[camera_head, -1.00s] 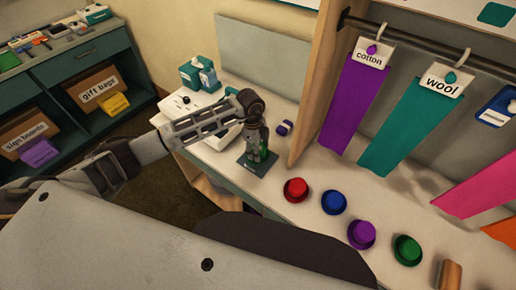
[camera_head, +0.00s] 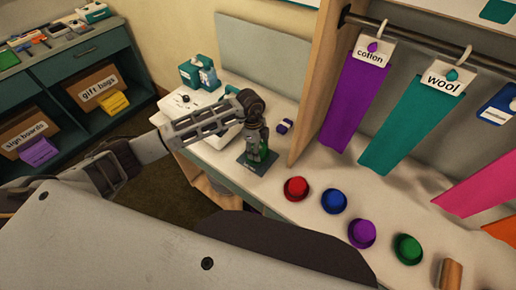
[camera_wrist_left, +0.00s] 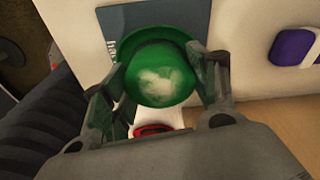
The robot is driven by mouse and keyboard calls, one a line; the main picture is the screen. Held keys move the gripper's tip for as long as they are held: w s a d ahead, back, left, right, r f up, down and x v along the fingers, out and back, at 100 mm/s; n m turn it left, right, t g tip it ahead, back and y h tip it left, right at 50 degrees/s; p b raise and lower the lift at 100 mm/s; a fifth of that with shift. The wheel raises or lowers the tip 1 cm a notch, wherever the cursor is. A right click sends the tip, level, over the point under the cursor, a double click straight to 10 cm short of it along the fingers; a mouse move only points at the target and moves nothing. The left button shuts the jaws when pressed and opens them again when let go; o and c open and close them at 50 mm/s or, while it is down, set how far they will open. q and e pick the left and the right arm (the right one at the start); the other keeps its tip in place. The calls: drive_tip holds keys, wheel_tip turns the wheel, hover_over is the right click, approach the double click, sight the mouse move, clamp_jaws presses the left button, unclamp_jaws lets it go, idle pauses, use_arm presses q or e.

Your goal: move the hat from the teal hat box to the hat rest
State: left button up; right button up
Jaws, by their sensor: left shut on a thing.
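A green hat (camera_wrist_left: 158,72) is between the fingers of my left gripper (camera_wrist_left: 158,90) in the left wrist view, its brim spread beyond the crown. In the head view my left gripper (camera_head: 257,148) points down over a dark square pad (camera_head: 246,166), with a little green of the hat (camera_head: 263,154) showing at its fingers. The pad (camera_wrist_left: 118,22) also shows behind the hat in the wrist view, its label partly covered. I cannot tell whether the hat touches the pad. I cannot make out which thing is the teal hat box. My right gripper is not in view.
A small purple item (camera_head: 285,126) lies beyond the pad. Teal containers (camera_head: 190,74) stand at the back. An upright wooden panel (camera_head: 312,95) rises to the right.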

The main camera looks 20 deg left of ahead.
use_arm(q)
drive_tip(key=shift+f, duration=0.5)
idle(0.4)
drive_tip(key=o, duration=0.9)
drive_tip(key=shift+r, duration=0.15)
drive_tip(key=shift+w+a+r, duration=0.1)
drive_tip(key=shift+a+r, duration=0.15)
drive_tip(key=shift+r, duration=1.7)
drive_tip(key=shift+s+a+r, duration=0.1)
drive_tip(key=shift+a+r, duration=0.15)
drive_tip(key=shift+r, duration=1.65)
drive_tip(key=shift+w+a+r, duration=0.1)
drive_tip(key=shift+a+r, duration=0.15)
drive_tip(key=shift+r, duration=1.7)
